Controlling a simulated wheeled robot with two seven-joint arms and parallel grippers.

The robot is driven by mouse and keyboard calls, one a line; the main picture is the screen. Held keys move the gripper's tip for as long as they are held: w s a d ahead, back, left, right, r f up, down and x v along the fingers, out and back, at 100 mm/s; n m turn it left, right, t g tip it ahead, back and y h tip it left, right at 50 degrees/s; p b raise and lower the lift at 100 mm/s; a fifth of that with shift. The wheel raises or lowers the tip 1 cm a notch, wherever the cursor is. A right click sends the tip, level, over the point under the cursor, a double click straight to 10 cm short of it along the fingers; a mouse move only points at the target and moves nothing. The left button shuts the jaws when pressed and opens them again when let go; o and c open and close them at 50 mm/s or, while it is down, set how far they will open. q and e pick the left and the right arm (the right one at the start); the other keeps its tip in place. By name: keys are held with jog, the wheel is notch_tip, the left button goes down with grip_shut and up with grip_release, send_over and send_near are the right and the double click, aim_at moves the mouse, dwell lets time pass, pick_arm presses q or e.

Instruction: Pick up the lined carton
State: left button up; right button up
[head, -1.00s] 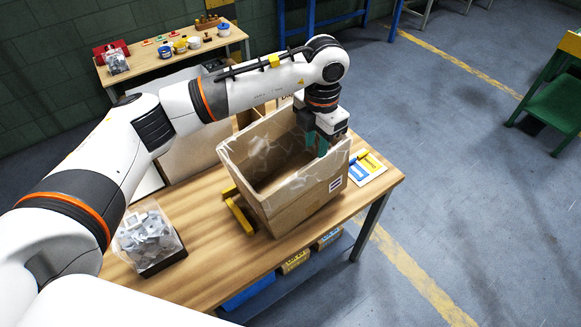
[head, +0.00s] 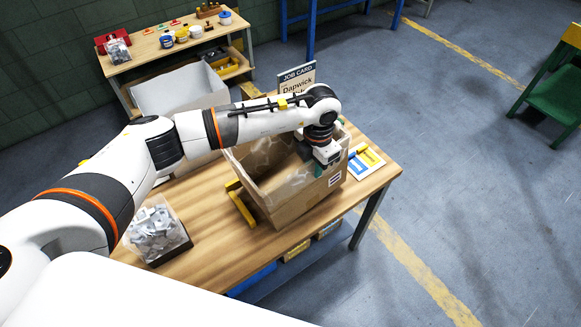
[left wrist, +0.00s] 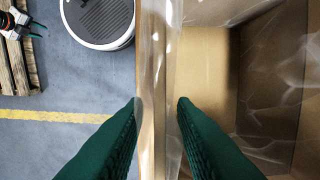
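The lined carton (head: 305,203) is an open brown box with a clear, wrinkled liner over its rim, standing on the wooden table. My left gripper (head: 318,170) is down at the carton's right-hand rim. In the left wrist view, the green fingers of my left gripper (left wrist: 160,104) straddle the lined wall of the carton (left wrist: 152,60), one outside and one inside. They look apart, with the wall between them; firm contact does not show. My right gripper (left wrist: 36,29) shows small in the left wrist view, away from the carton, its fingers apart and empty.
The wooden table (head: 215,238) also holds a clear bin of grey metal parts (head: 155,232), a yellow bracket (head: 240,203) beside the carton, a blue-and-yellow card (head: 366,161) and a job card (head: 299,78). A second bench (head: 150,47) stands behind.

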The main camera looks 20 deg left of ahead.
pick_arm(q)
grip_shut()
dwell(1.2)
